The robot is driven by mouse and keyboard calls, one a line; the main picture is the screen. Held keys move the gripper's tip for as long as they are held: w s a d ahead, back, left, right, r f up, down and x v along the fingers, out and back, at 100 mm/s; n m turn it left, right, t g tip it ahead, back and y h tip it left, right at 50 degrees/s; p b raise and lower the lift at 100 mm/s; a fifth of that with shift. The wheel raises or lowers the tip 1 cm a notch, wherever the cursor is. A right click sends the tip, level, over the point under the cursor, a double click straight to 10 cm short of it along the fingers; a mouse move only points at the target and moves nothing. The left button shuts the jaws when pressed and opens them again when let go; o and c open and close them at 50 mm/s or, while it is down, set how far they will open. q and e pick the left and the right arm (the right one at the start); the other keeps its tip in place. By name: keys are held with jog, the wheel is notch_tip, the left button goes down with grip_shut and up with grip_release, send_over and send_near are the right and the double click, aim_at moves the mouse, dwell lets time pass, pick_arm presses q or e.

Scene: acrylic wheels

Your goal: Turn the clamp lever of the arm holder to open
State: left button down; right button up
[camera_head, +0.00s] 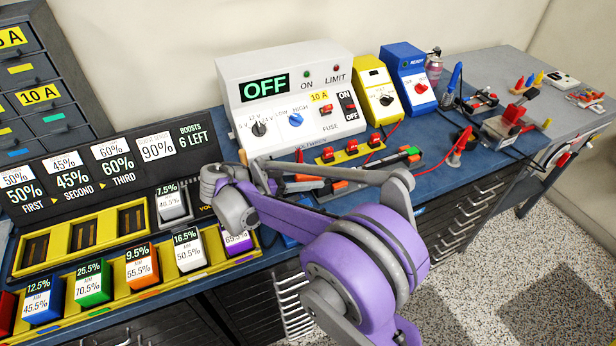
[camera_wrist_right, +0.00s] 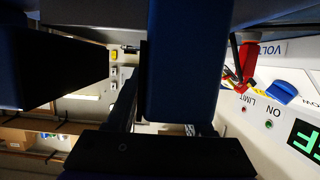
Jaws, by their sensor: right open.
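A small metal stand with a red block (camera_head: 511,116) sits on the bench at the right in the head view. It may be the arm holder, but I cannot be sure, and no clamp lever can be made out on it. My right arm, purple and grey, crosses the middle of the head view, well left of this stand. My right gripper (camera_wrist_right: 126,70) shows in its wrist view as large dark blue jaw parts, open, with nothing seen held between them. In the head view its jaws cannot be made out clearly. My left gripper does not show.
The power supply (camera_head: 300,75), reading OFF, stands behind my right arm and also shows upside down in the wrist view (camera_wrist_right: 265,140). A yellow box (camera_head: 372,105) and a blue box (camera_head: 400,65) stand right of it. Labelled blocks fill a yellow rack (camera_head: 110,290) front left.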

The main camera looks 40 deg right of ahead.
aim_at(308, 175)
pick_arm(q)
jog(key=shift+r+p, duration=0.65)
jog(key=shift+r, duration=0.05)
pick_arm(e)
notch_tip(308, 175, up, 10)
